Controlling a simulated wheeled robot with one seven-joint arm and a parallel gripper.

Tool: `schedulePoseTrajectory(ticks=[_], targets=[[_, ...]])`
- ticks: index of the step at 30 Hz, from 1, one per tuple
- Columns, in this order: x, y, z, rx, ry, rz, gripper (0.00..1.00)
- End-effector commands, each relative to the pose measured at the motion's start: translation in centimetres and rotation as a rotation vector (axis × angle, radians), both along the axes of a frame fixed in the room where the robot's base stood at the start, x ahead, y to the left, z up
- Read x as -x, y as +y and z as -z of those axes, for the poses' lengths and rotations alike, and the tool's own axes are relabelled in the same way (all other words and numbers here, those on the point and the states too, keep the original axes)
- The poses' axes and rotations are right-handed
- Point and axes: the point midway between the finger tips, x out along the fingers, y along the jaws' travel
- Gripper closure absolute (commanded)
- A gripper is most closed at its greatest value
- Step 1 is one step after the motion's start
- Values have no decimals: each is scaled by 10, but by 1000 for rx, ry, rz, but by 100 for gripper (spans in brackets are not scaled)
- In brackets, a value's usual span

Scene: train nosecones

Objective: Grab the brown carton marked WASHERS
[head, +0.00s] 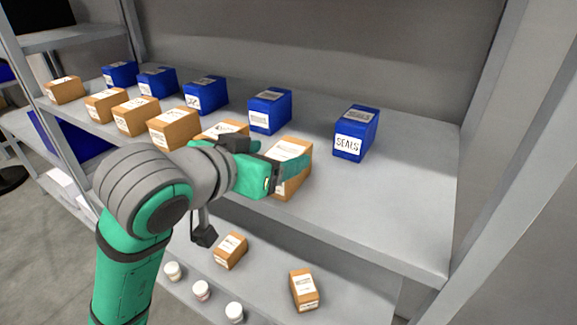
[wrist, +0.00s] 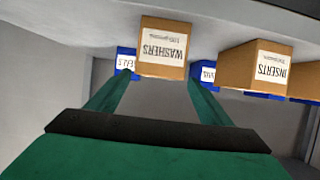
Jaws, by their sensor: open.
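The brown carton marked WASHERS (wrist: 163,47) is straight ahead in the wrist view, which appears upside down. In the head view it is the rightmost brown carton (head: 290,149) in the front row on the upper shelf, partly covered by my gripper. My gripper (head: 283,170) is open at the carton's front, one green finger across its near side. In the wrist view the fingertips (wrist: 160,77) appear at the carton's two sides. I cannot tell how deep they reach or whether they touch it.
The brown INSERTS carton (wrist: 255,67) stands close beside it; more brown cartons (head: 174,128) run left. Blue boxes (head: 269,110) stand behind. The blue SEALS box (head: 355,134) stands right. The upper shelf (head: 400,205) is clear front right. Cartons and white jars (head: 201,290) sit below.

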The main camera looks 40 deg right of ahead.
Motion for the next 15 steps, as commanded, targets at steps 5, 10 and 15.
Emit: schedulePoseTrajectory(ticks=[5, 10, 15], targets=[[-8, -20, 9, 1, 2, 1, 27], [-12, -28, 13, 2, 0, 1, 27], [-16, -45, 25, 1, 2, 2, 27]])
